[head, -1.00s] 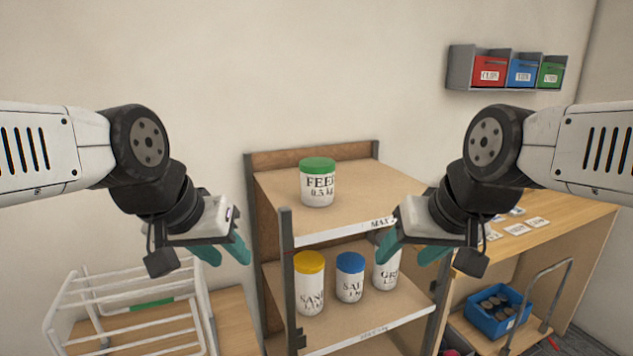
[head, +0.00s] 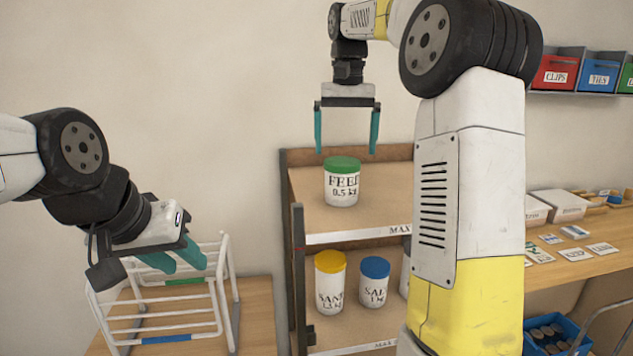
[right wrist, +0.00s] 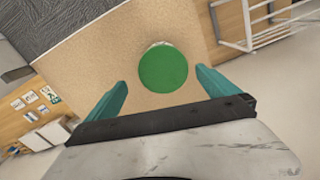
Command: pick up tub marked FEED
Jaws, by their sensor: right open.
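The tub marked FEED (head: 341,188) is white with a green lid and stands upright on the top shelf of the rack (head: 385,187). Its green lid (right wrist: 163,68) shows from above in the right wrist view. My right gripper (head: 346,150) is open, pointing down just above the tub, with one teal finger to each side of the lid as seen from the head. In the right wrist view the fingers (right wrist: 162,85) lie either side of the lid's near part and hold nothing. My left gripper (head: 172,262) is at the left, apart from the tub; its finger gap is unclear.
On the lower shelf stand a yellow-lidded SAND tub (head: 330,283) and a blue-lidded SALT tub (head: 374,283). A third tub there is mostly hidden by my right arm. A white wire rack (head: 222,280) stands at lower left. A bench (head: 575,265) with cards is at right.

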